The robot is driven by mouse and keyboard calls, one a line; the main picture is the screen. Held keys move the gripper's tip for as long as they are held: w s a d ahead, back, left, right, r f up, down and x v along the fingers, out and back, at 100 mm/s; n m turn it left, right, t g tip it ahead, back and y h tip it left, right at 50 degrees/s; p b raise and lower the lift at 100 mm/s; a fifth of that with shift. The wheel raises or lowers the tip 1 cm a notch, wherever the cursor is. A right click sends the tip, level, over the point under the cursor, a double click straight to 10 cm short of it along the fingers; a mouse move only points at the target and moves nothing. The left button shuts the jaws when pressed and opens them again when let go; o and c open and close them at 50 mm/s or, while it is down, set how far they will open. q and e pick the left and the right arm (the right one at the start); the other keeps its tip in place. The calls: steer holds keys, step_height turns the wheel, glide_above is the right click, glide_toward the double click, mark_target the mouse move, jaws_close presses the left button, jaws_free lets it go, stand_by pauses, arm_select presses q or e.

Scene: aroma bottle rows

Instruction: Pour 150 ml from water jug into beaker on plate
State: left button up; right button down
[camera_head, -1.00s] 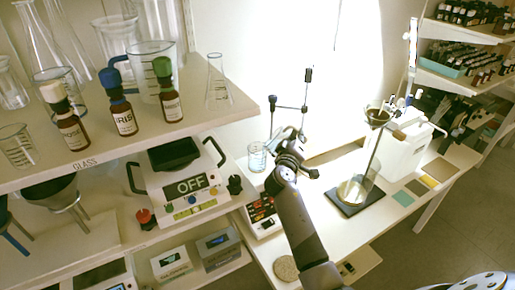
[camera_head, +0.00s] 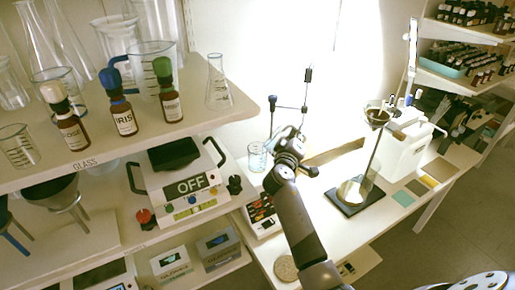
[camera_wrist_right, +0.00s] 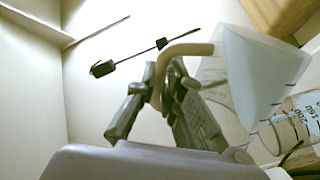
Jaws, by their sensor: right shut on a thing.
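My right gripper (camera_wrist_right: 160,95) is shut on the tan handle (camera_wrist_right: 185,50) of the water jug (camera_wrist_right: 255,75). The jug is translucent, pale and marked with graduations, and it is tilted in the right wrist view. A clear beaker (camera_wrist_right: 298,125) with printed marks is at the right edge there, close to the jug. In the head view the beaker (camera_head: 257,157) stands left of my right gripper (camera_head: 282,145). The jug is mostly hidden behind the gripper there. I cannot make out a plate under the beaker or a stream of water. My left gripper is not in view.
A shelf with glassware and dropper bottles (camera_head: 122,115) is at the left, above a device reading OFF (camera_head: 190,187). A flask (camera_head: 353,188) on a dark base (camera_head: 345,207) stands under a funnel (camera_head: 377,117) at the right. A dark stand (camera_head: 305,100) rises behind the gripper.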

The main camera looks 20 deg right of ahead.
steer(key=shift+w+a+r+n, duration=0.25)
steer(key=shift+r+n, duration=0.15)
steer(key=shift+r, duration=0.1)
stand_by(2.0)
steer(key=shift+w+a+r+b, duration=0.1)
steer(key=shift+r+b, duration=0.05)
steer(key=shift+b, duration=0.35)
stand_by(3.6)
steer(key=f+b, duration=0.1)
steer(key=f+m+b, duration=0.1)
steer(key=b, duration=0.1)
steer(key=shift+s+d, duration=0.35)
steer(key=shift+s+d+f+m+b, duration=0.3)
steer(key=shift+f+m+b, duration=0.2)
steer(key=shift+b, duration=0.45)
steer(key=shift+s+d, duration=0.1)
